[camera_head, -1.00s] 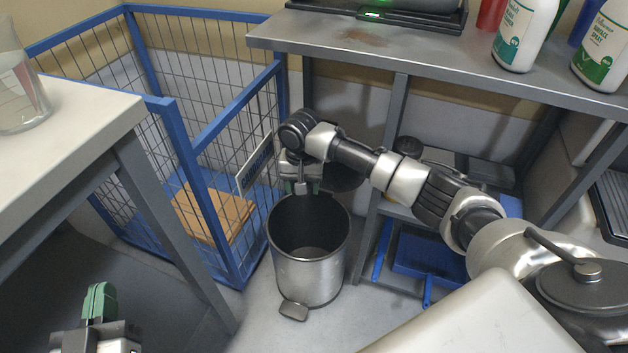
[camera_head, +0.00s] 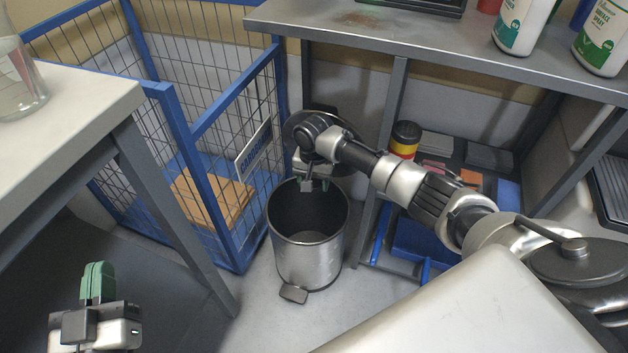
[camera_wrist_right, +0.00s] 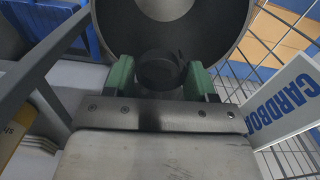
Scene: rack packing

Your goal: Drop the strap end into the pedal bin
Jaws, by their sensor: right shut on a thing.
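The pedal bin (camera_head: 308,262) is a round metal bin on the floor, open at the top, with its pedal at the front. My right gripper (camera_head: 314,186) is over the bin's back rim, pointing down. In the right wrist view its green fingertips (camera_wrist_right: 160,78) are shut on a dark rounded piece, the strap end (camera_wrist_right: 158,70), with the bin's opening (camera_wrist_right: 215,25) beyond it. The strap end cannot be made out in the head view. My left gripper (camera_head: 97,284) is at the lower left, with its green fingers close together; whether they touch is unclear.
A blue wire cage (camera_head: 203,130) with a cardboard sign (camera_head: 253,150) and flat cardboard stands left of the bin. A grey workbench (camera_head: 430,50) with bottles is behind, with a lower shelf of items to the right. A white table (camera_head: 75,105) is at left.

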